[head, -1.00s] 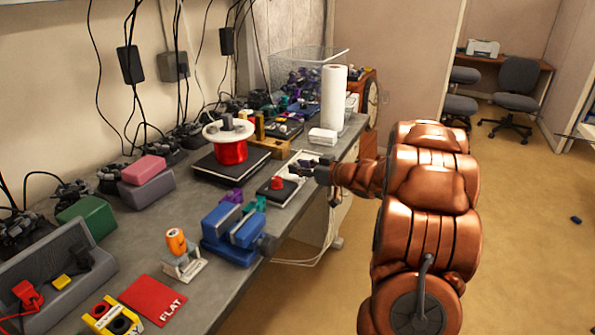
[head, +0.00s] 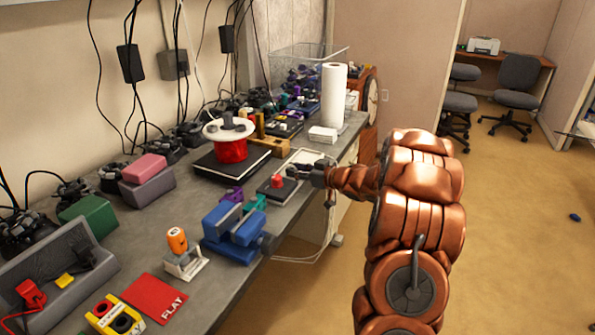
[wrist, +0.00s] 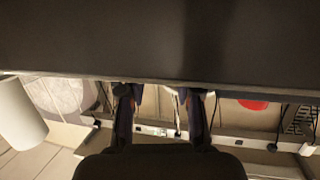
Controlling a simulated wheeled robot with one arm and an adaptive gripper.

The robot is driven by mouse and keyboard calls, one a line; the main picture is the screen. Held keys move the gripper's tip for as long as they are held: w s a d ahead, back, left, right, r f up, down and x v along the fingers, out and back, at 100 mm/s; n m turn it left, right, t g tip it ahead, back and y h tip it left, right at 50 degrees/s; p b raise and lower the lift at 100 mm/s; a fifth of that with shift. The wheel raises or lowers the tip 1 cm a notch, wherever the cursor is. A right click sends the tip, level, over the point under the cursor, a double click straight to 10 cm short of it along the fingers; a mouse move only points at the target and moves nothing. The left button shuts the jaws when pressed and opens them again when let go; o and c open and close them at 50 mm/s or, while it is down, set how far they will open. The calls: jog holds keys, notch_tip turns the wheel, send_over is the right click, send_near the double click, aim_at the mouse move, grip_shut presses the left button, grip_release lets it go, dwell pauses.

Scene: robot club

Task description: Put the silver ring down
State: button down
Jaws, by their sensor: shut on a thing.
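My gripper (head: 296,172) is at the end of my copper-coloured arm, over the bench's right edge in the head view. A broad dark grey surface fills the top of the wrist view.
The grey bench (head: 205,283) is crowded. A blue vise (head: 230,232), a red spool (head: 232,150), a paper roll (head: 334,95) and an orange-topped stand (head: 182,258) are on it. Open floor is to the right.

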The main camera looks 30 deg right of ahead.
jog(key=shift+f, duration=0.3)
